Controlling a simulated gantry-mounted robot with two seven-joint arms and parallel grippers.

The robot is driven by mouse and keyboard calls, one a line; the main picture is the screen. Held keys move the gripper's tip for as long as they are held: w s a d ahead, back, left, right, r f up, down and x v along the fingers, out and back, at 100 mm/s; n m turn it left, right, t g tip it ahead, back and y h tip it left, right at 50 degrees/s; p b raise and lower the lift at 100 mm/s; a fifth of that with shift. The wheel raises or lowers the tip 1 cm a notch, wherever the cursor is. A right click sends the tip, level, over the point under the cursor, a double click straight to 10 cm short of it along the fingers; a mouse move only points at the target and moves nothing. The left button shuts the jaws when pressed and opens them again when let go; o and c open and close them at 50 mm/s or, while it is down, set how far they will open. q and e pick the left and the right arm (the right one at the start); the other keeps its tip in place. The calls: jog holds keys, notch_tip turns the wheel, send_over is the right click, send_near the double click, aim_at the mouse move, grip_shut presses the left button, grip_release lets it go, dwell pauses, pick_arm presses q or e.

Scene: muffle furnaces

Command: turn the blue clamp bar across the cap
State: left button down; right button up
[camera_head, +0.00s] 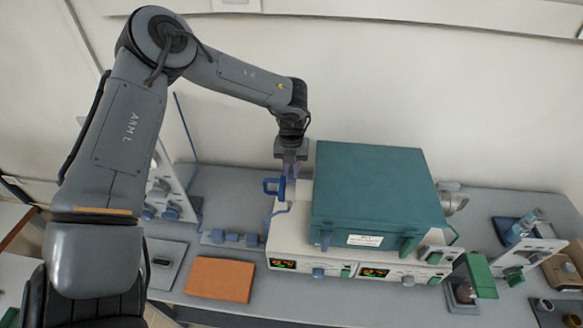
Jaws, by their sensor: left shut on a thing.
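My left gripper (289,168) points down just left of the teal furnace box. It is shut on a blue part that I take to be the blue clamp bar (272,187), which shows as a small loop to the left of the fingers. The fingers and the furnace's left side hide much of what lies around it. I cannot make out the cap, nor the bar's angle to it. My right gripper is not in view.
The teal furnace (368,195) stands on a white control base (330,262) with lit displays, close right of the gripper. An orange block (220,279) lies at the front left of the grey bench. Blue-knobbed fittings (233,238) stand left; a green-topped device (478,277) stands right.

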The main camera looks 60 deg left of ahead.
pick_arm(q)
jog(key=shift+f+n+b, duration=0.15)
jog(key=shift+n+b, duration=0.25)
jog(key=shift+b, duration=0.15)
jog(key=shift+f+n+b, duration=0.1)
jog(key=shift+n+b, duration=0.9)
jog(key=shift+b, duration=0.05)
jog(key=n+b, duration=0.3)
jog(key=n, duration=0.1)
jog(key=n+b, duration=0.3)
jog(key=n, duration=0.3)
jog(key=n+b, duration=0.1)
jog(key=n, duration=0.2)
jog(key=shift+r, duration=0.2)
jog(key=shift+n+b, duration=0.55)
jog(key=shift+n, duration=0.45)
